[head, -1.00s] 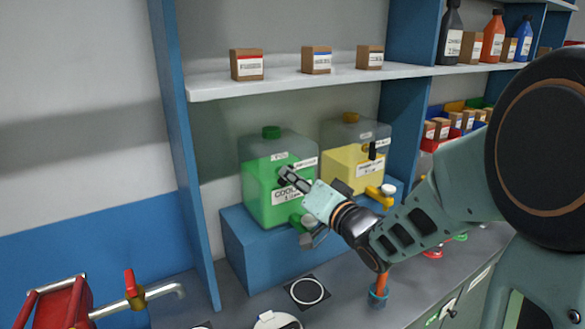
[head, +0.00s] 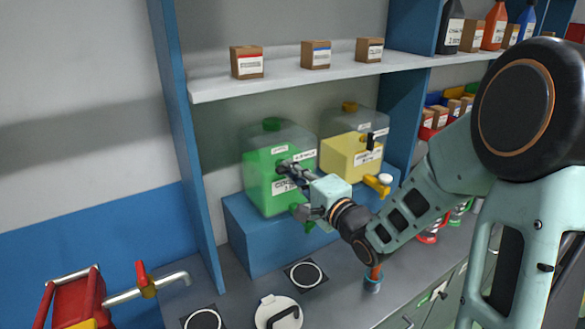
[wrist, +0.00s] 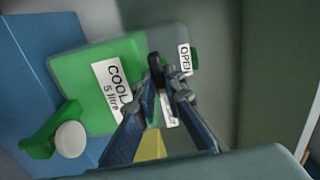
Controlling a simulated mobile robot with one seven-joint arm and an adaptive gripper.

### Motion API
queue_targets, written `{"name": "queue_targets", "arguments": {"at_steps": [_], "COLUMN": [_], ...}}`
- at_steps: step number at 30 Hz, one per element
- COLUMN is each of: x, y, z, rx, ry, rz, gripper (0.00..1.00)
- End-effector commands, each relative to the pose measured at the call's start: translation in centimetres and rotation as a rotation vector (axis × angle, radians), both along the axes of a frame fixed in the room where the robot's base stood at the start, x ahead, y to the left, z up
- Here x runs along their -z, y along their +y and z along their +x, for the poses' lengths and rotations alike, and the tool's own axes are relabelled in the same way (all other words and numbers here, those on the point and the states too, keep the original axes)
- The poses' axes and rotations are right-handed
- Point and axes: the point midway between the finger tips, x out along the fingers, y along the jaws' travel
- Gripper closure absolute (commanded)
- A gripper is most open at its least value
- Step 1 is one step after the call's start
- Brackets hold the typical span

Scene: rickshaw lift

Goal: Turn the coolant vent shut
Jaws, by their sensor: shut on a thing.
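The coolant tank (head: 266,195) is a translucent box with green liquid and a green cap, standing on a blue block. In the wrist view the black lever (wrist: 155,70) stands between my fingertips, beside an "OPEN" label (wrist: 184,58). Another label below it is partly hidden by my fingers. My gripper (head: 290,170) is shut on the lever; it also shows in the wrist view (wrist: 166,88). The lever's exact angle is hard to tell.
A yellow-filled tank (head: 350,155) with its own tap (head: 378,184) stands to the right, close to my arm. A green tap (wrist: 50,135) sticks out low on the coolant tank. A shelf (head: 300,78) with small boxes runs above. Red equipment (head: 75,300) stands front left.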

Motion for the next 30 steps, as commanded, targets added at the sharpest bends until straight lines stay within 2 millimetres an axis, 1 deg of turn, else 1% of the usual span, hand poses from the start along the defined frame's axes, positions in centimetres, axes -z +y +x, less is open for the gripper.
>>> {"name": "queue_targets", "arguments": {"at_steps": [1, 9, 20, 21, 25, 30], "x": [-0.60, -0.57, -0.58, -0.58, -0.51, -0.30], "y": [-0.06, -0.08, -0.06, -0.06, -0.05, -0.04], "z": [0.22, 0.24, 0.24, 0.24, 0.22, 0.13], "rx": [0.002, 0.002, 0.002, 0.002, 0.002, 0.002], "ry": [-0.003, 0.021, 0.022, 0.022, 0.024, 0.028], "rz": [0.017, 0.055, 0.058, 0.058, 0.056, 0.054], "gripper": [1.00, 1.00, 1.00, 0.88, 0.74, 0.72]}}
